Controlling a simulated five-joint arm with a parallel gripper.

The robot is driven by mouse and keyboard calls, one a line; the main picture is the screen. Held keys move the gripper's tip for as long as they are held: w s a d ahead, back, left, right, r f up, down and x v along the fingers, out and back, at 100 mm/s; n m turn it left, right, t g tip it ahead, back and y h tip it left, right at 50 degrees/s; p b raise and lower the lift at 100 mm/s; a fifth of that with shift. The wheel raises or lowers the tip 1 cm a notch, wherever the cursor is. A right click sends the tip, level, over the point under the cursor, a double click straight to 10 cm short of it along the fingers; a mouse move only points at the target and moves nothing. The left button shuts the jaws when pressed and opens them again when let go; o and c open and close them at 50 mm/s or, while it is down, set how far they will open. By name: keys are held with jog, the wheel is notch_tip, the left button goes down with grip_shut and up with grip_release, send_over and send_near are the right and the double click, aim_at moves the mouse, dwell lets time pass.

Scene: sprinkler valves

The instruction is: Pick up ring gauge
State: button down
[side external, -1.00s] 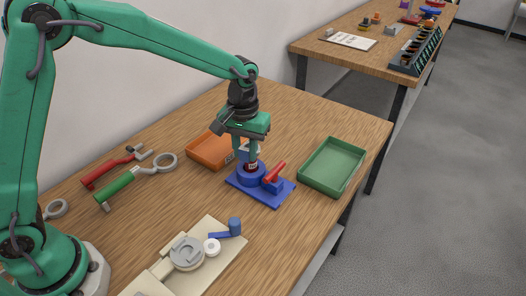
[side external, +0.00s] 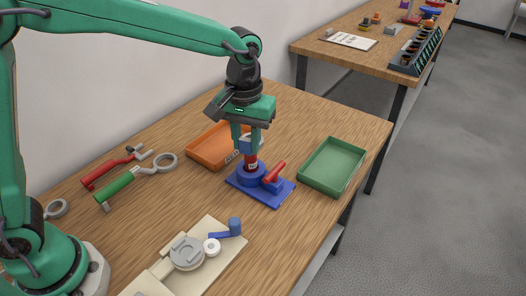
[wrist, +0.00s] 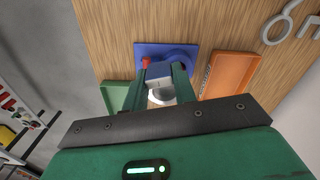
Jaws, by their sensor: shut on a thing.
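My gripper (side external: 247,148) is above the blue fixture (side external: 283,199) and points down. It is shut on a small pale grey-blue and white piece, which looks like the ring gauge (side external: 249,143). In the wrist view the piece (wrist: 159,72) sits between the two green fingers, with a white round part beside it. Directly below, a red post with a white label (side external: 251,161) stands in the round blue holder of the fixture. The fingers partly hide the piece, and I cannot tell whether it is clear of the post.
A red lever (side external: 275,172) rises from the fixture. An orange tray (side external: 203,159) lies behind left and a green tray (side external: 335,187) to the right. Red-handled (side external: 104,172) and green-handled (side external: 119,188) tools lie left. A beige plate (side external: 222,260) with grey parts is in front.

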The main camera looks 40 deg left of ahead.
jog(key=s+d+r, duration=0.3)
jog(key=s+d, duration=0.1)
jog(key=shift+s+r, duration=0.2)
jog(key=shift+r, duration=0.1)
dwell(0.6)
jog(key=w+a+f+m, duration=0.1)
jog(key=w+a, duration=0.1)
jog(key=a, duration=0.8)
jog(key=w+a+f+m, duration=0.1)
jog(key=a+m, duration=0.1)
jog(key=a, duration=0.8)
jog(key=shift+w+a+f, duration=0.3)
jog(key=shift+w+a, duration=0.05)
jog(key=shift+w, duration=0.05)
